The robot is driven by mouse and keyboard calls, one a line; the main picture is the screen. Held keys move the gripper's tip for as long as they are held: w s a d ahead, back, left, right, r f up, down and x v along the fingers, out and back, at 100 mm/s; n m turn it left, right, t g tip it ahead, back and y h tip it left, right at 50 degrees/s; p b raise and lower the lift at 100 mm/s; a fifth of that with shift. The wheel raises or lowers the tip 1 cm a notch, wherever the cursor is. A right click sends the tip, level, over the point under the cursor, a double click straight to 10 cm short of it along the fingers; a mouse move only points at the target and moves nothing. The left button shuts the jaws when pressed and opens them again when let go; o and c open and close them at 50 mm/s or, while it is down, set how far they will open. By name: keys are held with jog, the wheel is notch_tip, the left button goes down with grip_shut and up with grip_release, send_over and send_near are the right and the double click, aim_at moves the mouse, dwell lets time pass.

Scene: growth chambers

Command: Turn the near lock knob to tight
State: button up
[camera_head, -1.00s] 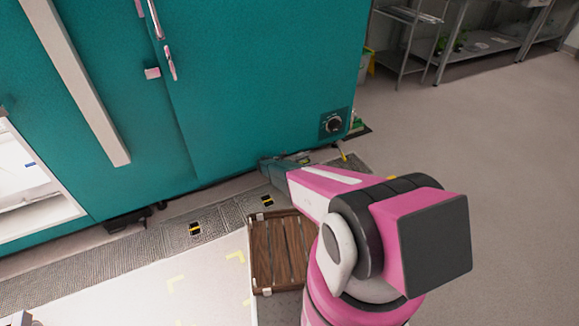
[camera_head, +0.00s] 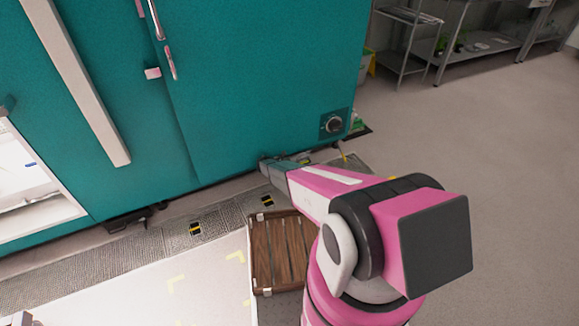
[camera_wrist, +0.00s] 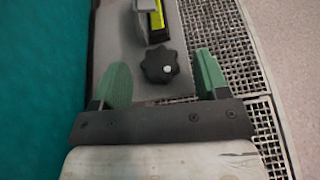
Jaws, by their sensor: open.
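In the wrist view a black lobed lock knob (camera_wrist: 160,65) with a pale centre sits on a grey plate (camera_wrist: 125,45). My gripper (camera_wrist: 160,78) is open, with one green finger to the left of the knob and the other to its right. The fingers are apart from the knob's sides as far as this view shows; the height between them is hard to judge. In the head view my gripper (camera_head: 268,165) is low by the bottom edge of the teal chamber, and the knob is hidden there behind my arm.
The teal chamber wall (camera_head: 260,90) stands close along the left of my gripper, with a round dial (camera_head: 333,124) near its lower corner. A yellow-marked part (camera_wrist: 156,16) lies just beyond the knob. Metal floor grating (camera_wrist: 215,40) runs at right. A wooden slatted crate (camera_head: 278,250) stands nearer.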

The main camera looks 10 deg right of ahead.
jog(key=v, duration=0.7)
jog(key=shift+s+a, duration=0.1)
jog(key=shift+a, duration=0.05)
